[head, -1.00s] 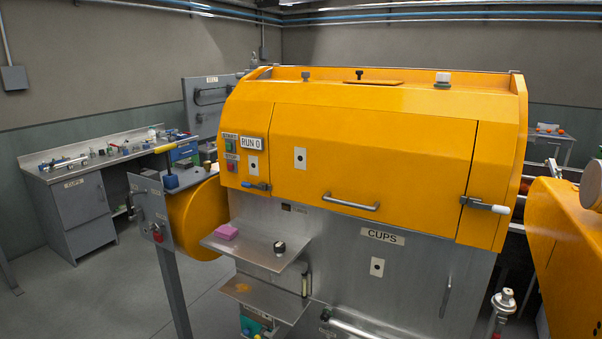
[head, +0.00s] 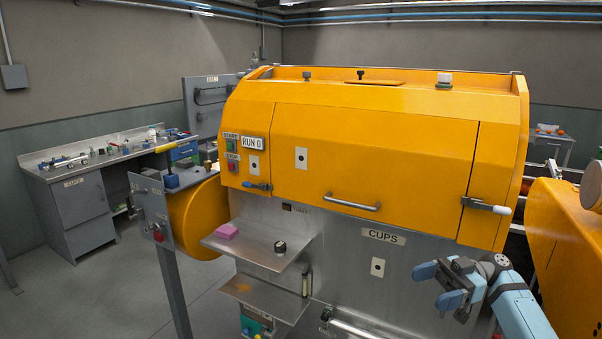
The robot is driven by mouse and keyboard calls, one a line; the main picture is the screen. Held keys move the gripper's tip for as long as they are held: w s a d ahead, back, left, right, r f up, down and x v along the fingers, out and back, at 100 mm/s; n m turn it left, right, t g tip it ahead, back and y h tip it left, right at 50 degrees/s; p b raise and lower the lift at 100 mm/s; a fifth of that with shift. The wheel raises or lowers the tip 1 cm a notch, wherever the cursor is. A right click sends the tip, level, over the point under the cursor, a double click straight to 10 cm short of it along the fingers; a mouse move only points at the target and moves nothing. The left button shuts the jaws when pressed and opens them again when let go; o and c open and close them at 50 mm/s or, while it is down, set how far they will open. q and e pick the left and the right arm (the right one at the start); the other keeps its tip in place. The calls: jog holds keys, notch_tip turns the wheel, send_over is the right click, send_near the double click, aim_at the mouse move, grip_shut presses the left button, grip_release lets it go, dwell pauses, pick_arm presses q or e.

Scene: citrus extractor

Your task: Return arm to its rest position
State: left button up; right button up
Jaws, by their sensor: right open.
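My right gripper (head: 438,287) is at the lower right of the head view, in front of the steel lower panel of the yellow machine (head: 370,150). Its two blue fingers are spread apart and point left, with nothing between them. My light-blue right arm (head: 520,308) comes in from the bottom right. The gripper appears below and right of the CUPS label (head: 384,236). My left gripper is out of view.
The machine's hood is shut, with a bar handle (head: 353,201) and a side latch (head: 487,205). A second yellow housing (head: 567,225) stands at right. Floor at left is open.

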jog(key=w+d+f+m+t+h, duration=0.4)
jog(key=w+d+m+t+h, duration=0.15)
jog(key=w+m+t, duration=0.2)
jog(key=w+d+f+m+t+h, duration=0.4)
jog(key=w+m+t+h, duration=0.25)
jog(key=w+m, duration=0.2)
jog(key=w+d+r+m+t+h, duration=0.2)
jog(key=w+d+r+t+h, duration=0.2)
jog(key=d+r+t+h, duration=0.35)
jog(key=s+a+f+g+y, duration=0.1)
jog(key=s+a+f+y, duration=0.1)
jog(key=s+a+f, duration=0.6)
jog(key=s+a+f+g+y, duration=0.15)
jog(key=s+a+f, duration=0.25)
jog(key=s+f, duration=0.9)
jog(key=s+a+f+g, duration=0.1)
jog(key=s+a+f, duration=0.2)
jog(key=s, duration=0.6)
jog(key=s+a+f+g+y, duration=0.1)
jog(key=s+a+f, duration=0.3)
jog(key=s, duration=0.6)
jog(key=s+a+f+g, duration=0.1)
jog(key=s+a+f, duration=0.3)
jog(key=s, duration=0.5)
jog(key=shift+s+a+f+m+g+y, duration=0.2)
jog(key=shift+s+m+g+y, duration=0.1)
jog(key=shift+s+g, duration=0.1)
